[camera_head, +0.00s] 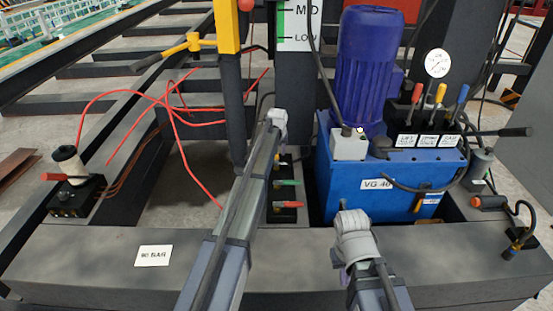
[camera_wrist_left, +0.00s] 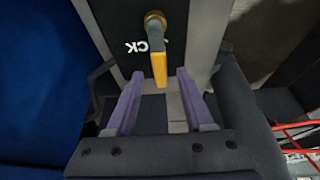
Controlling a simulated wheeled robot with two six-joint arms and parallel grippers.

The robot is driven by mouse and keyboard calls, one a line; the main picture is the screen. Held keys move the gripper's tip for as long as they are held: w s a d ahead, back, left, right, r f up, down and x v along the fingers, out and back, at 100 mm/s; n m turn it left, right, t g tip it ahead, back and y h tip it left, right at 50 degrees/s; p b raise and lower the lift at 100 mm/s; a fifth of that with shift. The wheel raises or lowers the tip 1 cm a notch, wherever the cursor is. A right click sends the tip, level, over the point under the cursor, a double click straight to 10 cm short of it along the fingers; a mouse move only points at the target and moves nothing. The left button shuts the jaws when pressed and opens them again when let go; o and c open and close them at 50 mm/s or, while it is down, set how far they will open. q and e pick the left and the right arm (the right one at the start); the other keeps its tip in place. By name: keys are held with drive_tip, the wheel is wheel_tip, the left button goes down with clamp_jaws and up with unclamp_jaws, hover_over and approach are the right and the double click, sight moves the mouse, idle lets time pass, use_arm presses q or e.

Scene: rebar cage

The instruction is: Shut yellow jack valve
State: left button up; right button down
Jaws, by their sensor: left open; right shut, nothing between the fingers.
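The yellow jack valve (camera_wrist_left: 158,62) shows in the left wrist view. Its lever hangs from a brass pivot on a black plate, with an upside-down label partly hidden behind it. The lever points toward my left gripper (camera_wrist_left: 157,88), which is open. Its purple fingers stand on either side of the lever's end, with gaps on both sides. In the head view my left arm hides this valve and most of that gripper. My right gripper (camera_head: 353,236) is low in front of the blue pump unit, shut and empty; its fingertips are hard to make out.
A valve block with green (camera_head: 284,183) and red (camera_head: 288,205) levers stands right of my left arm. The blue pump unit (camera_head: 385,170) has several coloured levers and a gauge. Red hoses (camera_head: 165,110) cross at left. A dark beam (camera_head: 90,260) runs along the front.

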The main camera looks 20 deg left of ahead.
use_arm(q)
drive_tip(key=shift+w+a+f, duration=0.1)
drive_tip(key=shift+w+f, duration=0.1)
drive_tip(key=shift+f, duration=0.3)
drive_tip(key=shift+c, duration=0.3)
clamp_jaws()
idle(0.8)
